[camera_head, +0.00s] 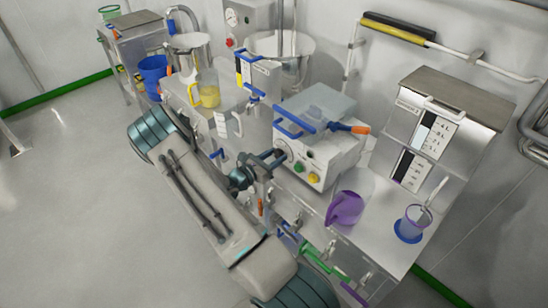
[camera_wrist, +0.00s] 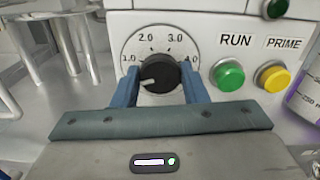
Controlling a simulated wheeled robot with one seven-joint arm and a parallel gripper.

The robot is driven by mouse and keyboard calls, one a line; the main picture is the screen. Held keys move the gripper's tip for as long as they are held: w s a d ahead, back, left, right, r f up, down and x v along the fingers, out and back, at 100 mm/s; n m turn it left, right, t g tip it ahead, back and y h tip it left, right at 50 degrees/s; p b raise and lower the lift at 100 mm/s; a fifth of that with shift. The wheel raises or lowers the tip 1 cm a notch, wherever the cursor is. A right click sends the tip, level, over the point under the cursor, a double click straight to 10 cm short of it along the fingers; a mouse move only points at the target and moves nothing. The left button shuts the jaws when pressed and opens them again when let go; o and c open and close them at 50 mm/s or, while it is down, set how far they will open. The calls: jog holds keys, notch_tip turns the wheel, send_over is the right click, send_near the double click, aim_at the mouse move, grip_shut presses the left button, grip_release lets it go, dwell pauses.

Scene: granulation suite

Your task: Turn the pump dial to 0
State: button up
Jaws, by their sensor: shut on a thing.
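The pump (camera_head: 318,155) is a white box on the steel bench in the head view. Its black dial (camera_wrist: 158,77) sits on the front face in the wrist view, inside a printed scale with 2.0 and 3.0 at the top and partly covered numbers at the sides. The dial's white pointer mark points left and slightly down, just below the left-hand number. My gripper (camera_wrist: 160,84) is shut on the dial, one blue finger on each side. In the head view my gripper (camera_head: 277,158) reaches the pump's front. The lower scale, where 0 might be, is hidden.
Right of the dial are a green RUN button (camera_wrist: 228,76) and a yellow PRIME button (camera_wrist: 272,77). A purple-filled flask (camera_head: 346,206) stands right of the pump. A yellow-filled jug (camera_head: 208,95) stands to the left. Coloured handles line the bench front.

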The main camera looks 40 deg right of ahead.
jog(key=shift+n, duration=1.9)
jog(key=o, duration=1)
jog(key=shift+c, duration=0.2)
jog(key=s+a+b, duration=0.1)
jog(key=a+b, duration=0.1)
jog(key=a, duration=1.1)
jog(key=shift+a+b, duration=0.3)
jog(key=shift+a, duration=0.05)
